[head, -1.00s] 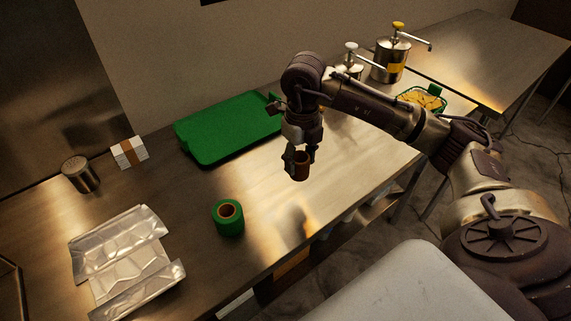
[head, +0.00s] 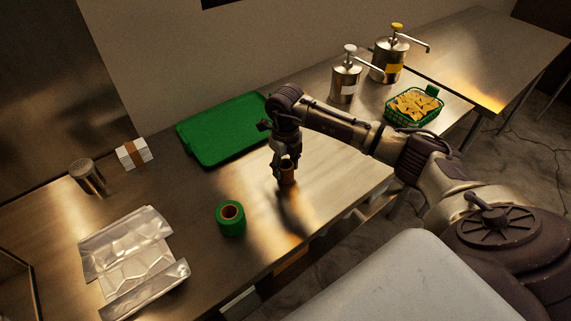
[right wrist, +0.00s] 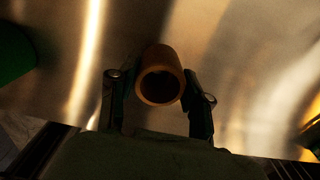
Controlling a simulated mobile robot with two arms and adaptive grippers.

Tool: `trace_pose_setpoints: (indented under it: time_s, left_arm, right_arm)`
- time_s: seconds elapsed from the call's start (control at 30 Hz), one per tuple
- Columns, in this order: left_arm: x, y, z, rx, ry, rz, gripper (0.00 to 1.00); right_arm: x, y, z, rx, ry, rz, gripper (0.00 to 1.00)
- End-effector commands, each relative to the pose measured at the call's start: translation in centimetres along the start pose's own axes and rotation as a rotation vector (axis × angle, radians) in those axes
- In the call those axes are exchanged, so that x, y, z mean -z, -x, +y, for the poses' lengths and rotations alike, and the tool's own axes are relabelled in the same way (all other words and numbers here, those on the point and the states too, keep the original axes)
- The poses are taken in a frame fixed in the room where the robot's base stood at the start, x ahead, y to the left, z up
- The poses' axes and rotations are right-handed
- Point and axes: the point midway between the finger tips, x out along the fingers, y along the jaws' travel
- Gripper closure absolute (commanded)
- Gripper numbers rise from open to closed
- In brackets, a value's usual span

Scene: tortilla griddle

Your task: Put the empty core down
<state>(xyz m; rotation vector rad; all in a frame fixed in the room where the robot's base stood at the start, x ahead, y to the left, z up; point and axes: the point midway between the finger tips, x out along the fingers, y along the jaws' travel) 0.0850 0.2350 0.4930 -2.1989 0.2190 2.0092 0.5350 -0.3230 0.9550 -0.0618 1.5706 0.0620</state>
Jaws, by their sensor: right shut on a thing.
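The empty core (head: 287,174) is a short brown tube. My right gripper (head: 285,165) is shut on it and points down over the steel table (head: 330,180). In the right wrist view the core (right wrist: 160,76) sits upright between the two fingers of my right gripper (right wrist: 158,95), its open round end facing the camera. The core is low at the tabletop; I cannot tell whether its lower end touches the steel. My left gripper is not in view.
A green tape roll (head: 231,218) stands left of the core. A green tray (head: 225,130) lies behind. Crumpled foil (head: 130,262), a shaker (head: 87,176) and a banded white stack (head: 133,153) are left. Two pump canisters (head: 346,80) (head: 389,55) and a chip basket (head: 414,105) are at the right.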

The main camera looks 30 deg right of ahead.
Motion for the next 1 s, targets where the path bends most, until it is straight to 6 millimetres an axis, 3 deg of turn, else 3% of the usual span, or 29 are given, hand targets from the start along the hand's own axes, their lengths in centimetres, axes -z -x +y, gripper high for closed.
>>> trace_pose_setpoints:
  time_s: [0.13,0.17,0.3,0.73,1.0]
  left_arm:
    - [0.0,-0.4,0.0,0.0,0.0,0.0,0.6]
    - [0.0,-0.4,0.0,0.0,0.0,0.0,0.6]
    - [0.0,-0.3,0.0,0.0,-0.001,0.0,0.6]
    - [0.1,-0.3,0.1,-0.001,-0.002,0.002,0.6]
    - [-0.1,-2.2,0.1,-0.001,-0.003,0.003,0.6]
  right_arm:
    - [0.0,-0.4,0.0,0.0,0.0,0.0,0.85]
    - [0.0,-0.4,0.0,0.0,0.0,0.0,0.5]
    - [0.0,-0.2,0.0,0.0,0.0,0.0,0.26]
    - [-0.1,0.5,-0.1,0.001,0.0,-0.002,0.26]
    - [-0.2,5.8,0.0,0.001,0.001,-0.007,0.26]
